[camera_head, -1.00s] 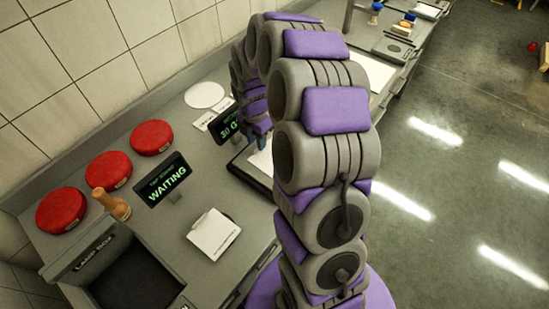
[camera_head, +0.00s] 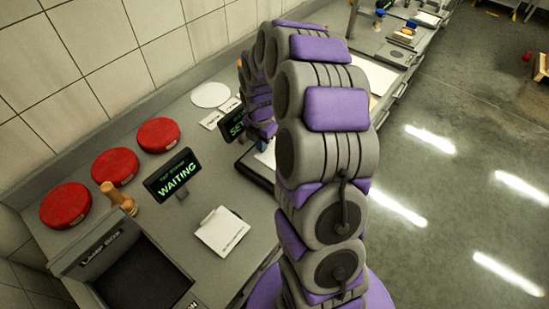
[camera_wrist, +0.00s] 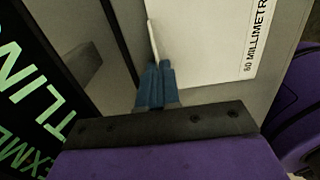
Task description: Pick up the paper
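The white paper (camera_wrist: 205,40) fills the upper middle of the wrist view, with a printed strip reading "80 MILLIMETR" along its right side. In the head view only a small part of a white sheet (camera_head: 267,156) shows beside my arm. My gripper (camera_wrist: 156,72) has blue fingers close together at the paper's left edge. A thin pale strip of the paper stands up from between the fingertips, and they look shut on it. My arm hides most of the gripper and sheet in the head view.
A dark display (camera_head: 237,124) stands close beside the gripper; a "WAITING" display (camera_head: 172,175) is further left. Open floor lies right.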

